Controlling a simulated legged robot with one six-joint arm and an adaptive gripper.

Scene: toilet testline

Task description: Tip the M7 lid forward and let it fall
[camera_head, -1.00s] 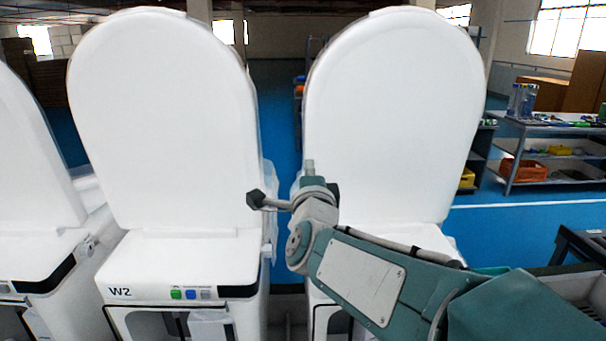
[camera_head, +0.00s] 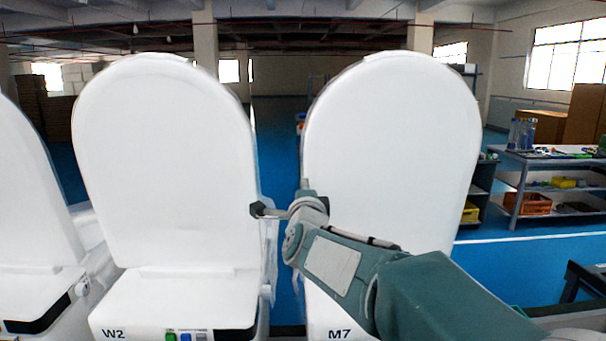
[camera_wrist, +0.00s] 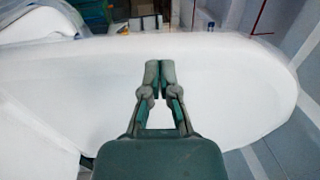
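The M7 lid (camera_head: 392,150) is a tall white rounded panel standing upright on the right toilet, whose front carries the M7 label (camera_head: 340,335). My arm crosses in front of its lower part, with its end at the lid's lower left edge. My gripper (camera_wrist: 160,68) shows clearly only in the wrist view. Its two fingertips are nearly together, with nothing seen between them. A broad white lid surface (camera_wrist: 225,80) fills the view behind the fingers; its rounded end points right. I cannot tell whether the fingers touch it.
The W2 toilet's lid (camera_head: 165,160) stands upright to the left, with a narrow gap before M7. Another white lid (camera_head: 30,190) is at the far left. A shelf with bins (camera_head: 535,190) stands behind on the right. Blue floor (camera_head: 500,265) lies open at right.

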